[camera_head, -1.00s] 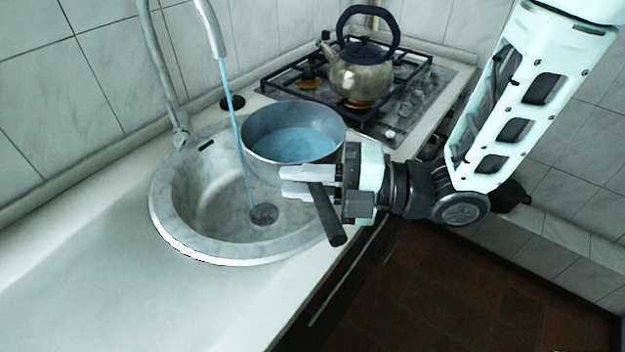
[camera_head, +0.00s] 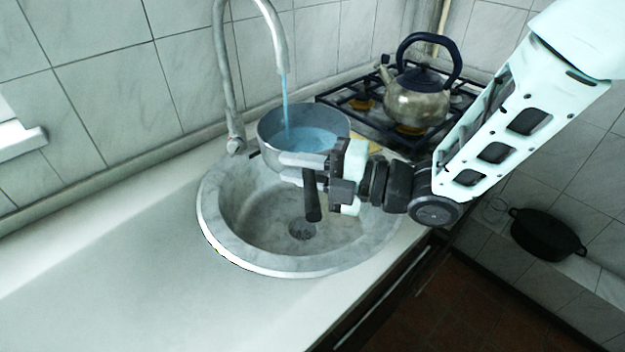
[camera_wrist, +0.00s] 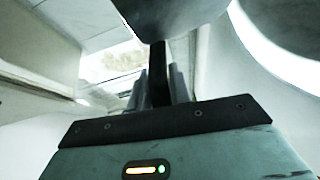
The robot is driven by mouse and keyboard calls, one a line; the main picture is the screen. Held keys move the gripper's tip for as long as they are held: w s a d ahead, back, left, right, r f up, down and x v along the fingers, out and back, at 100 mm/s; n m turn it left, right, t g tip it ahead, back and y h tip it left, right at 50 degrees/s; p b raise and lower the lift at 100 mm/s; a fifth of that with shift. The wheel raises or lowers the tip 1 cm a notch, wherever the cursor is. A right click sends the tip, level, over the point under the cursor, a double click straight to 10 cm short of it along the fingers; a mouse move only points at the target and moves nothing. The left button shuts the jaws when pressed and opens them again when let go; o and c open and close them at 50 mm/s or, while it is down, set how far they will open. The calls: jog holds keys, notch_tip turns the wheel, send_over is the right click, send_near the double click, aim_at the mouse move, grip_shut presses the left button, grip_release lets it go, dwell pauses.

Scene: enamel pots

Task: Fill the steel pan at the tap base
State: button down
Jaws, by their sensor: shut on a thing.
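The steel pan (camera_head: 268,128) is held over the far part of the round sink (camera_head: 212,222) in the head view, with blue water (camera_head: 312,138) in it. The tap (camera_head: 226,75) arches above, and its blue stream (camera_head: 285,98) falls into the pan. My gripper (camera_head: 308,172) is shut on the pan's dark handle (camera_head: 312,205). The wrist view shows the pan's underside (camera_wrist: 175,15) and the handle (camera_wrist: 158,85) between my fingers. The sink's drain (camera_head: 301,230) lies below, with no stream reaching it.
A kettle (camera_head: 416,100) stands on the gas stove (camera_head: 345,100) behind and right of the pan. A black pot (camera_head: 546,236) is low at the right. The counter (camera_head: 140,265) left of the sink is bare.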

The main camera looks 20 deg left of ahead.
aim_at(277, 153)
jog(key=shift+w+a+r+b, duration=0.1)
jog(key=shift+w+a+b, duration=0.15)
jog(key=shift+w+a, duration=0.4)
jog(key=shift+w+a+f+b, duration=0.1)
jog(key=shift+w+a+b, duration=0.1)
jog(key=shift+a, duration=0.7)
jog(key=shift+w+a+r+b, duration=0.1)
jog(key=shift+w+a+b, duration=0.15)
jog(key=shift+w+a, duration=0.4)
jog(key=shift+s+a, duration=0.1)
jog(key=shift+s, duration=0.15)
dwell(5.1)
